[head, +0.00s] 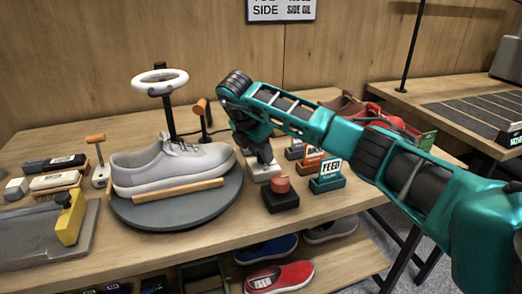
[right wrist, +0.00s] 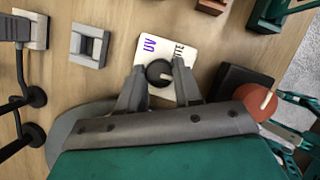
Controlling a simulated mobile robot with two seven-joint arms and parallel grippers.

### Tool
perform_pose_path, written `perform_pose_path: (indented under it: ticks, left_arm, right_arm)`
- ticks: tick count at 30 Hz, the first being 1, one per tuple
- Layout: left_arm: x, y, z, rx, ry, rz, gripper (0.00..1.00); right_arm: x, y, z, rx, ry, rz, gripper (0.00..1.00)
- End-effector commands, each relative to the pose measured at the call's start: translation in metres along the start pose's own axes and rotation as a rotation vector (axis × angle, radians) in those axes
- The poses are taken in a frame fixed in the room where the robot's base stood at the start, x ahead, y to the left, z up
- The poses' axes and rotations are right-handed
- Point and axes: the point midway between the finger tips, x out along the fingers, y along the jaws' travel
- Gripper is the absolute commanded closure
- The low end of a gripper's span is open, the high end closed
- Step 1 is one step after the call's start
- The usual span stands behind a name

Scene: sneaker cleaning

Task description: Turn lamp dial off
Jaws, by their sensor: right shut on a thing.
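The lamp dial (right wrist: 159,72) is a round black knob with a pale pointer line, on a white plate marked "UV" and, partly hidden, "...ITE". The pointer lies toward the right of the picture. My right gripper (right wrist: 159,82) has its two grey fingers on either side of the dial, shut on it. In the head view my right gripper (head: 264,158) reaches down onto the white plate (head: 262,172), and hides the dial. The ring lamp (head: 160,78) stands on a black post behind the grey sneaker (head: 172,163). My left gripper is not in view.
A black box with a red knob (head: 281,185) stands close in front of the dial plate. A green "FEED" sign (head: 329,175) is to its right. The sneaker rests on a round grey turntable (head: 180,212).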

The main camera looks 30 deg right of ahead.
Motion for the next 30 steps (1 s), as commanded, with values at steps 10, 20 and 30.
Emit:
perform_pose_path:
  ticks: [10, 20, 30]
  left_arm:
    - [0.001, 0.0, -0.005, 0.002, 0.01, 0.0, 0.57]
    - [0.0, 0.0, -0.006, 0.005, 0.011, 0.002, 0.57]
    - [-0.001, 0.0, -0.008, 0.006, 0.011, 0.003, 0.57]
  right_arm:
    - [0.0, 0.0, 0.0, 0.003, 0.0, 0.001, 0.62]
    - [0.0, 0.0, 0.0, 0.001, 0.0, 0.0, 0.41]
    - [-0.024, 0.001, 0.001, 0.0, 0.0, 0.004, 0.41]
